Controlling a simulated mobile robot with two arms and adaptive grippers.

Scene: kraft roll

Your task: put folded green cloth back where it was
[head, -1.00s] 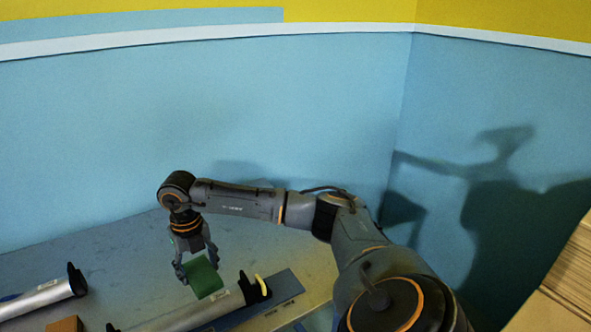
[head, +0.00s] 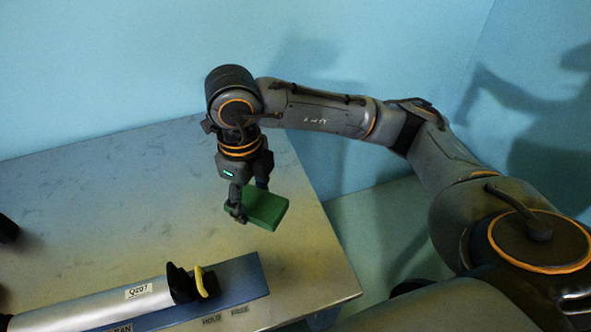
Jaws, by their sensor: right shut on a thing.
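The folded green cloth (head: 268,208) is a flat green block in the head view, right of the picture's middle-left. My right gripper (head: 249,205) is shut on its left end and holds it tilted. The cloth appears above the right part of the grey table; I cannot tell exactly how high. The gripper points down, and its far finger is partly hidden behind the cloth. My left gripper is not in view.
A silver roll (head: 90,308) with a black end holder and a yellow curved piece (head: 202,281) lies at the front on a blue strip (head: 240,274). The grey table (head: 100,190) is bare behind it. The table's right edge is close to the cloth. A blue wall stands behind.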

